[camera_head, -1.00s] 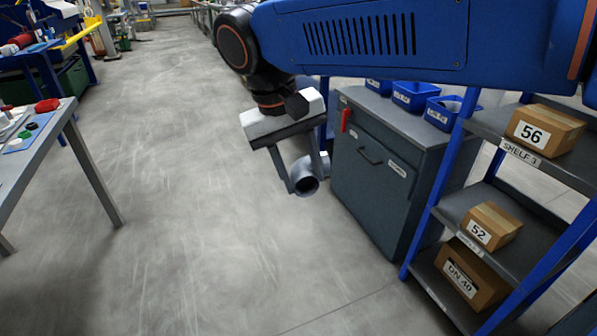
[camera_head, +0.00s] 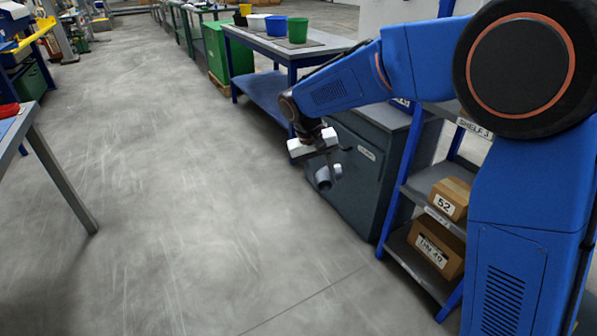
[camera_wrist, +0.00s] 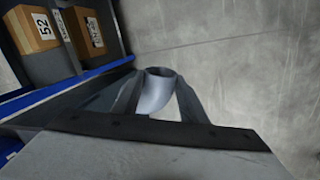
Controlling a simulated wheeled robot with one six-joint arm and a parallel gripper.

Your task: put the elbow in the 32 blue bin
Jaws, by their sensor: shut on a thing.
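The grey pipe elbow (camera_head: 324,179) hangs at the end of my gripper (camera_head: 328,172), in front of the dark grey cabinet and above the floor. In the wrist view the elbow (camera_wrist: 155,96) sits between the two fingers of my gripper (camera_wrist: 157,92), which are shut on it, and its round open end faces away from the wrist. A blue patch (camera_wrist: 10,148) shows at the lower left of the wrist view, too little to identify.
The dark cabinet (camera_head: 352,185) stands just right of the elbow. A blue-framed shelf with boxes marked 52 (camera_head: 449,198) and DN 40 (camera_head: 436,249) is to its right. A workbench (camera_head: 262,50) with buckets stands behind. The floor (camera_head: 180,200) at left is open.

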